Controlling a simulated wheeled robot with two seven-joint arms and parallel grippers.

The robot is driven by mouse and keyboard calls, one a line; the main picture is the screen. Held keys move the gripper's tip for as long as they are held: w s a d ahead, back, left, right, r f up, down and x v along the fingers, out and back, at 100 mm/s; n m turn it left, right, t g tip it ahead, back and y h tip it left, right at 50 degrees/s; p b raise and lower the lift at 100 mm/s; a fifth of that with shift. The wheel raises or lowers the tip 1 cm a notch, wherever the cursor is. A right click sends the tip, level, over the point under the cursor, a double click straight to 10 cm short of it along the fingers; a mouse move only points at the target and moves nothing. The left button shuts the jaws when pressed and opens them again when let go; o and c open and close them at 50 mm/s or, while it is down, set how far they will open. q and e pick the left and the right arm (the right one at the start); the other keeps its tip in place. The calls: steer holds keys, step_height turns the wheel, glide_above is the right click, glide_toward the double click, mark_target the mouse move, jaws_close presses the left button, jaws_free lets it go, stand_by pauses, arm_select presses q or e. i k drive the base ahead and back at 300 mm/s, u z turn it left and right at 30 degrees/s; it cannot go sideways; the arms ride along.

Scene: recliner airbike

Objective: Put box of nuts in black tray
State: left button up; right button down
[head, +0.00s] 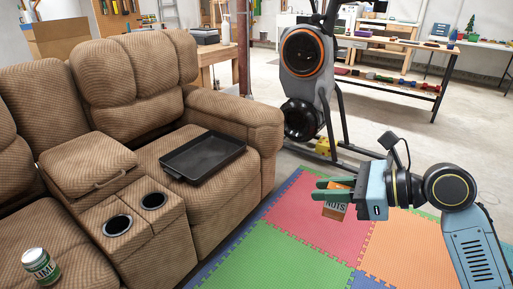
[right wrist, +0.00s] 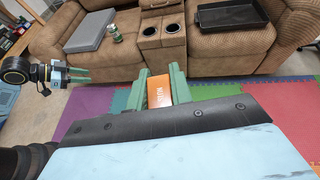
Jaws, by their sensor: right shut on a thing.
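The orange box of nuts (head: 336,203) is held between the green fingers of my right gripper (head: 328,190), above the foam mat at the right of the head view. In the right wrist view the box (right wrist: 159,92) sits between both fingers. The black tray (head: 203,156) lies empty on the recliner's right seat, to the left of and apart from my right gripper. The tray also shows at the top right of the right wrist view (right wrist: 232,16). My left gripper (right wrist: 80,75) shows at the left of the right wrist view; its fingers are too small to judge. It is outside the head view.
A lime can (head: 40,265) stands on the left seat, and a grey case (right wrist: 90,31) lies there too. An exercise bike (head: 305,80) stands behind the colored mat (head: 290,245).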

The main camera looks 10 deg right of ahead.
mark_target(209, 159)
steer(key=z, duration=0.45)
steer(key=i, duration=1.35)
steer(key=u, duration=1)
steer(key=i, duration=0.65)
steer(key=u, duration=0.7)
